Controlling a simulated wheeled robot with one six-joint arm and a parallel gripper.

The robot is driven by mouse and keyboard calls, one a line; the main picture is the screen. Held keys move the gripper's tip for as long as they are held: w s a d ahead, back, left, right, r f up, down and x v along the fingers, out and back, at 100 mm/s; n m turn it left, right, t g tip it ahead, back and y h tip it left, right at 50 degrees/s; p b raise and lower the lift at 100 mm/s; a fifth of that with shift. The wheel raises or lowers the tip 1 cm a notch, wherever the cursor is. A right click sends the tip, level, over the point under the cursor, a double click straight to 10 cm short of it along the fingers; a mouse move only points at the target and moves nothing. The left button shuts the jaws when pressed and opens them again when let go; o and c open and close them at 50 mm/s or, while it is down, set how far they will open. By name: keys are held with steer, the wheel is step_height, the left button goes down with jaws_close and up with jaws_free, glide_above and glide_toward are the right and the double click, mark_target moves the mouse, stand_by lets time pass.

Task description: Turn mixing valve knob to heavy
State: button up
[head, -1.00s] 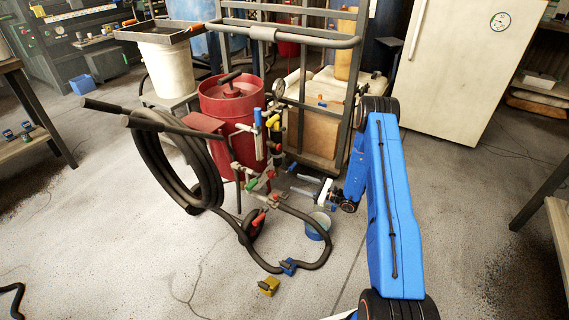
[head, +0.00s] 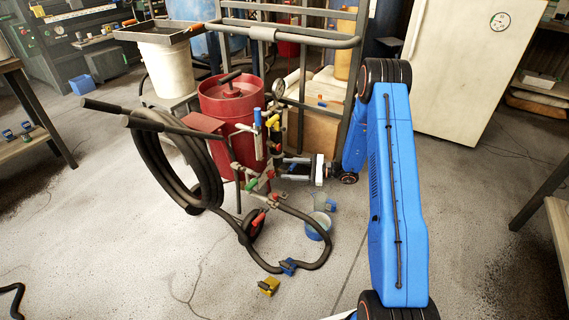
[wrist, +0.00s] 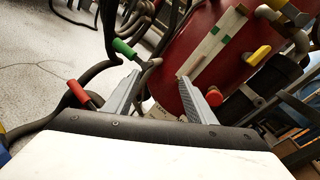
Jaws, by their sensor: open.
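The red blast pot (head: 226,105) stands left of my arm, with a cluster of pipes and valve handles on its right side. My gripper (head: 282,168) is level, low beside this cluster, its jaws open and pointing left. In the wrist view my gripper (wrist: 158,85) has its fingers apart with nothing held. A round orange-red knob (wrist: 214,97) shows beside the right finger. I cannot tell which is the mixing valve knob.
A thick black hose (head: 160,155) coils left of the pot and loops along the floor. A blue-banded bucket (head: 318,226) and a yellow block (head: 268,286) stand on the floor below. A grey metal frame (head: 300,40) rises behind.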

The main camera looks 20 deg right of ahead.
steer(key=s+a+r+n+g, duration=0.3)
steer(key=s+r, duration=0.1)
steer(key=r, duration=0.4)
steer(key=shift+s+a, duration=0.3)
